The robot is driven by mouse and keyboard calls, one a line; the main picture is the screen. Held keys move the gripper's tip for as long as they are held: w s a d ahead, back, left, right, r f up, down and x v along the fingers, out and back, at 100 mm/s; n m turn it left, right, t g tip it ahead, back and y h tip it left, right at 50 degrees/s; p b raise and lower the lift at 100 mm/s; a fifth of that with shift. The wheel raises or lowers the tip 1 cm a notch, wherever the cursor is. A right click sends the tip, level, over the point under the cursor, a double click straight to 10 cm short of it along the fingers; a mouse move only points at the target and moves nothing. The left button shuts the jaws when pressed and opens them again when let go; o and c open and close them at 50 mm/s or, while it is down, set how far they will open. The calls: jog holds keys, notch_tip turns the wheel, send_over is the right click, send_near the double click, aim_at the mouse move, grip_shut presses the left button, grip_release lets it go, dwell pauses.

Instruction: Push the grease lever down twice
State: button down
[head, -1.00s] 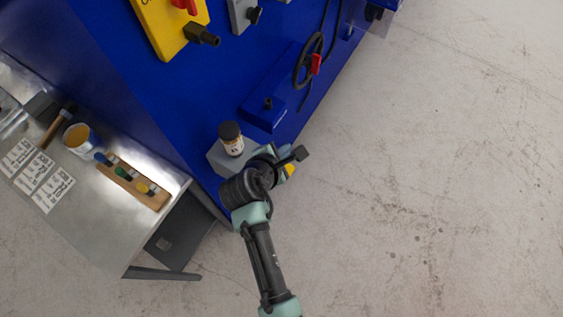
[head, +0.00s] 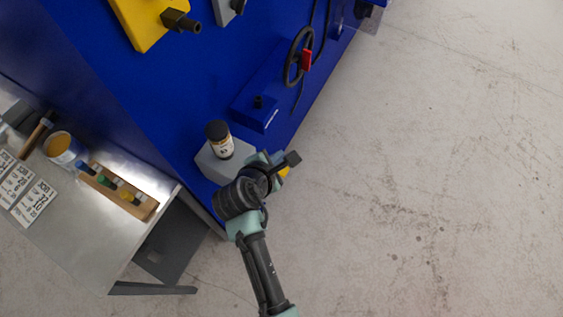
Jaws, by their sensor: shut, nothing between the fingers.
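The grease unit is a grey box (head: 209,166) on the side of the blue machine, with a black-capped, labelled bottle (head: 219,140) on top. A dark bar with a blocky black end, which looks like the grease lever (head: 291,158), sticks out to the right of it. My gripper (head: 281,170) is at this lever, just below and beside the bar in the picture. My dark wrist hides most of the gripper and the lever's root. The fingers look shut and empty. I cannot tell whether they touch the lever.
A metal table (head: 80,245) at the left holds a can (head: 62,150), a wooden rack (head: 133,206) with coloured pieces and white cards (head: 35,203). A black handwheel (head: 292,72) and a yellow panel (head: 140,20) are on the blue machine (head: 150,90). The concrete floor at the right is clear.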

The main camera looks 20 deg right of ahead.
aim_at(280, 171)
notch_tip(280, 171, down, 3)
jog(key=shift+r+b, duration=0.1)
jog(key=shift+b, duration=0.8)
jog(key=shift+f+b, duration=0.35)
jog(key=shift+f, duration=0.45)
dwell(0.5)
jog(key=shift+f, duration=0.4)
jog(key=shift+f+b, duration=0.85)
jog(key=shift+f, duration=0.5)
dwell(1.5)
jog(key=shift+r, duration=0.1)
jog(key=shift+r+p, duration=1.7)
jog(key=shift+p, duration=0.4)
